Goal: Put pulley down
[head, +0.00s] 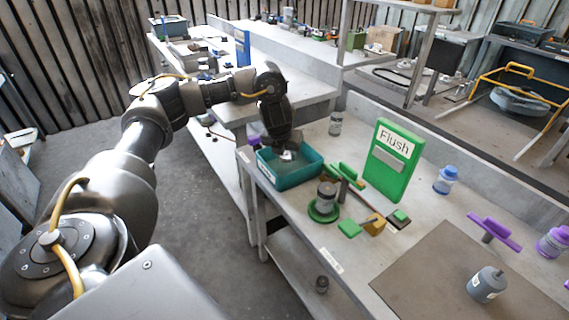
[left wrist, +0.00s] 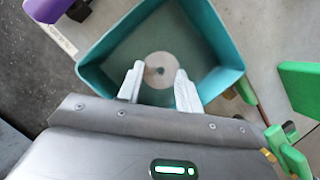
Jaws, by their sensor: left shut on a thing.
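My left gripper (head: 286,150) reaches down over the teal tray (head: 303,176) at the left end of the bench. In the left wrist view its two pale fingers (left wrist: 158,75) are shut on the pulley (left wrist: 160,64), a light grey disc with a small centre hole. The pulley is inside the outline of the teal tray, which shows around it in the left wrist view (left wrist: 213,45). I cannot tell whether the pulley touches the tray floor. In the head view the pulley is mostly hidden by the gripper. My right gripper is not in view.
A green "Flush" board (head: 393,165) stands right of the tray. A grey cylinder on a green base (head: 324,210) and green-handled parts (head: 348,174) lie close by. A brown mat (head: 440,270) with a grey motor-like part (head: 487,284) is at the front right.

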